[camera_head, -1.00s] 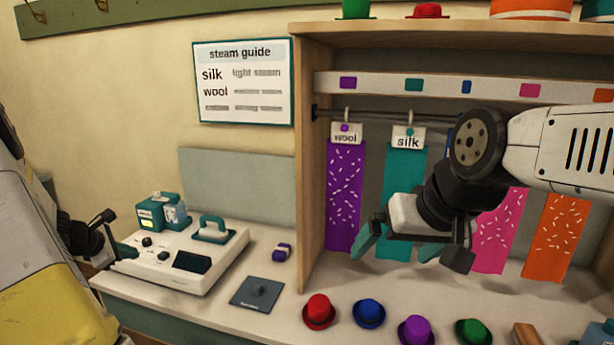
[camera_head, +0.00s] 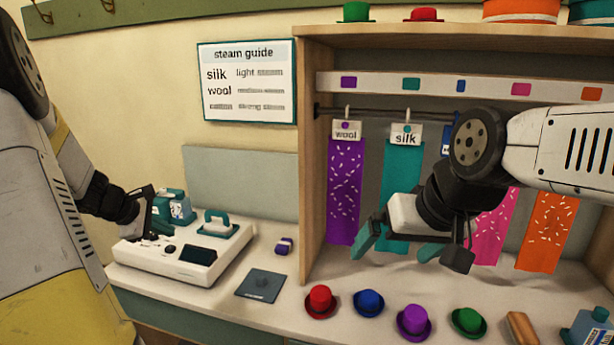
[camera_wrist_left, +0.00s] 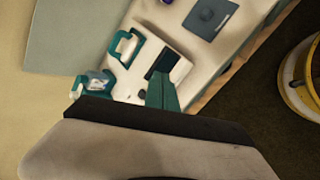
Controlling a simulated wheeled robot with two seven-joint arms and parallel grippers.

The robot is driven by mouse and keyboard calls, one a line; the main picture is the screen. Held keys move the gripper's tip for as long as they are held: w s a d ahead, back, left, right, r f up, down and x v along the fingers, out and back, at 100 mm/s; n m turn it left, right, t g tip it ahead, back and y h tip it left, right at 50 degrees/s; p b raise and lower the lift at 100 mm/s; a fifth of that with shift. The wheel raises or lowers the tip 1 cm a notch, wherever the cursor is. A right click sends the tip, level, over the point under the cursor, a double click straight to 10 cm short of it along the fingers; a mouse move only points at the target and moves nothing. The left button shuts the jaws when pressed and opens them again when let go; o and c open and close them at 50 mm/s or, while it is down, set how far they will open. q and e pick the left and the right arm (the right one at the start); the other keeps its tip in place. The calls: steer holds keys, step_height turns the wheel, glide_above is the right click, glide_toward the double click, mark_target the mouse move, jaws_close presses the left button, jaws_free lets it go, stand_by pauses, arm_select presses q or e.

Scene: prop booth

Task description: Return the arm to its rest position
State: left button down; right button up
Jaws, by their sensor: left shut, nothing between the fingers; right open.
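My left gripper (camera_head: 152,228) is over the left end of the white steamer console (camera_head: 160,259), its fingers together with nothing between them. In the left wrist view its shut teal fingers (camera_wrist_left: 163,92) overlap the console near the dark screen. I cannot tell whether they touch it. My right gripper (camera_head: 397,246) is open and empty in front of the teal silk cloth (camera_head: 403,170), hiding part of its lower end.
A teal bottle unit (camera_head: 178,207) stands behind the console. A teal-handled iron (camera_head: 216,223) rests on it. A dark pad (camera_head: 261,284) lies to the right. Several small hats, such as the red one (camera_head: 320,300), line the front. Hanging cloths fill the wooden booth (camera_head: 313,160).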

arm_select(q)
steer(key=s+d+r+m+g, duration=0.1)
steer(key=s+d+r+m, duration=0.35)
steer(key=d, duration=0.35)
steer(key=s+d+r+m+g, duration=0.1)
steer(key=s+d+r+m, duration=0.35)
steer(key=d, duration=0.45)
steer(key=s+d+r+m, duration=0.1)
steer(key=s+d+m, duration=0.2)
steer(key=s+m, duration=0.2)
steer(key=s+d+r+m, duration=0.1)
steer(key=s+d+m, duration=0.2)
steer(key=s, duration=0.6)
steer(key=shift+s+r+m+y, duration=0.25)
steer(key=shift+m+y, duration=0.05)
steer(key=shift+m, duration=0.7)
